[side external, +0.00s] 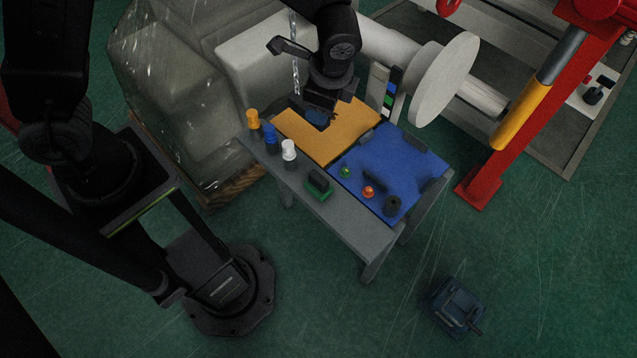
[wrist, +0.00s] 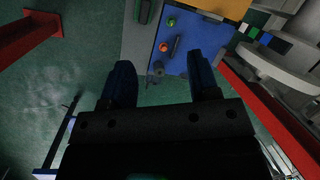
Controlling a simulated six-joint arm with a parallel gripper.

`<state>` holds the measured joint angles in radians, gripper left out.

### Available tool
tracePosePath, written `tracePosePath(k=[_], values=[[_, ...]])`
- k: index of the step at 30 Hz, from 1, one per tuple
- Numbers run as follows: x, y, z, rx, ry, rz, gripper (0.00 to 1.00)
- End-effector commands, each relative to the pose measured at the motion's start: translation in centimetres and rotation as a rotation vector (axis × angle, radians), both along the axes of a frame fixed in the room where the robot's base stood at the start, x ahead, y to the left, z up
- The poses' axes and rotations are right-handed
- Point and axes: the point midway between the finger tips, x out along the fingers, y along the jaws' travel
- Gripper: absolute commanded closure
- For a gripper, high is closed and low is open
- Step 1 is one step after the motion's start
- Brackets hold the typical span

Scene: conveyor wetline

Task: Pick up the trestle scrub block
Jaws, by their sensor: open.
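The scrub block (side external: 318,187), which I take to be the green block with a dark top, sits on the bare grey front part of the trestle table (side external: 340,222). It also shows, partly cut off, at the top edge of the wrist view (wrist: 145,12). My gripper (side external: 319,118) is above the orange mat, behind the block and apart from it. In the wrist view my gripper's two dark fingers (wrist: 163,75) stand wide apart with nothing between them.
Orange, blue and white-topped bottles (side external: 289,152) stand left of the block. The blue mat (side external: 385,160) holds a green ball (side external: 346,172), an orange ball (side external: 369,192) and a dark cylinder (side external: 393,206). A red post (side external: 500,150) stands at right. A wrapped bulky load (side external: 170,90) is behind left.

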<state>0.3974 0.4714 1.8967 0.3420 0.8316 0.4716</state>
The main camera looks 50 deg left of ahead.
Motion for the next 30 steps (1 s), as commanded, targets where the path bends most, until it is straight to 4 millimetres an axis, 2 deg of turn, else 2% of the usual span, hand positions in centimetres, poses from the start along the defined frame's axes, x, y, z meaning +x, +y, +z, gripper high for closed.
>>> tracePosePath(k=[1,3,6,9,12,16,24,30], values=[[0.1,-1.0,-2.5,0.029,0.041,-0.066,0.45],[0.2,-2.0,-5.4,0.063,0.082,-0.155,0.45],[0.0,-3.2,-9.3,0.106,0.136,-0.267,0.45],[-0.5,-4.0,-12.3,0.137,0.177,-0.351,0.45],[-0.8,-4.3,-14.1,0.156,0.201,-0.405,0.45],[-1.0,-4.3,-15.4,0.166,0.215,-0.428,0.45],[-1.0,-2.4,-19.9,0.166,0.218,-0.428,0.45],[-0.9,-1.4,-22.4,0.165,0.215,-0.425,0.45]])
